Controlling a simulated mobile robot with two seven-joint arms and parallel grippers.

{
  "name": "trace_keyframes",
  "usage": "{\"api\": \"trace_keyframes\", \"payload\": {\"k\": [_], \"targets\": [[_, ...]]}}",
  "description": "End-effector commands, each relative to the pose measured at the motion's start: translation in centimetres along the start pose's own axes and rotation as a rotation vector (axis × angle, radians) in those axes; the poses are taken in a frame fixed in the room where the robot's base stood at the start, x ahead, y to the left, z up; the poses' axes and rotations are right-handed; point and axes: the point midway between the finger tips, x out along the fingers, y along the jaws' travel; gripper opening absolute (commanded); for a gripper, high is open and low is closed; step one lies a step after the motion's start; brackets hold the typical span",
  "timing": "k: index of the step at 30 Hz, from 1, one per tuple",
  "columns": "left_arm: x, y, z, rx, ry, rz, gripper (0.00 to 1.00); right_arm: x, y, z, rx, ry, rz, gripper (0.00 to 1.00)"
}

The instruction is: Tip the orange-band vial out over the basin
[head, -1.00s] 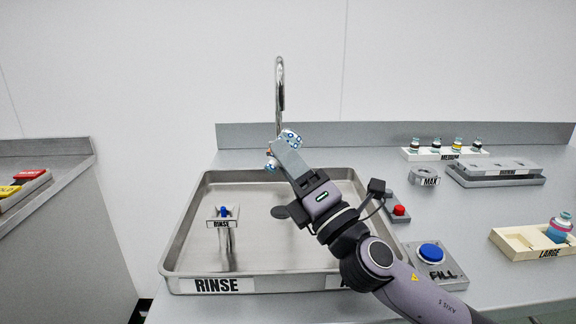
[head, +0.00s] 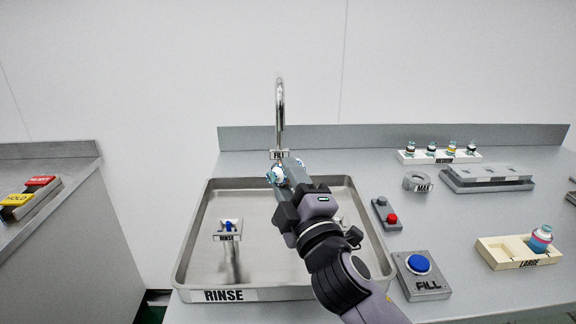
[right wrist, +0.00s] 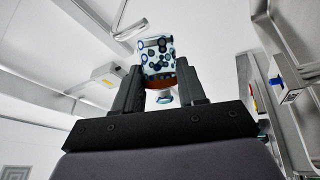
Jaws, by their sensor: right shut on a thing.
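The orange-band vial (head: 276,174) is held above the back part of the steel basin (head: 265,268). In the right wrist view the vial (right wrist: 157,57) has a clear body with blue dots, an orange-brown band and a narrow neck. My right gripper (head: 283,182) is shut on it, with one finger on each side (right wrist: 158,88). The gripper partly hides the vial in the head view, so its exact tilt and any liquid cannot be told there. My left gripper is not in view.
A tap (head: 280,108) with a FILL label stands behind the vial. To the right are a FILL button (head: 419,263), a red-button box (head: 391,219), and vial racks (head: 440,156) (head: 495,255).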

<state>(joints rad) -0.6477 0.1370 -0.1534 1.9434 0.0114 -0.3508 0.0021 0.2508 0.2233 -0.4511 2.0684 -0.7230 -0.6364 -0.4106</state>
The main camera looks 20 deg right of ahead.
Motion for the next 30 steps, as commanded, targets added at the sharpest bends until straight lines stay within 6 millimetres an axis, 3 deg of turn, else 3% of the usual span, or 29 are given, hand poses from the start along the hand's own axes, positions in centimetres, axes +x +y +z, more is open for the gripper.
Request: {"api": "trace_keyframes", "payload": {"k": [3, 17, 30], "targets": [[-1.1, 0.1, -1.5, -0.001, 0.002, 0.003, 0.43, 0.1, 0.6, -0.2, 0.081, -0.03, -0.034, 0.1], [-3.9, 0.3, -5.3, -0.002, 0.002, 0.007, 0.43, 0.3, 1.2, -0.4, 0.404, -0.152, -0.166, 0.1], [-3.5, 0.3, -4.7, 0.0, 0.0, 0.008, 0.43, 0.5, 1.6, -0.5, 1.0, -0.373, -0.41, 0.1]]}}
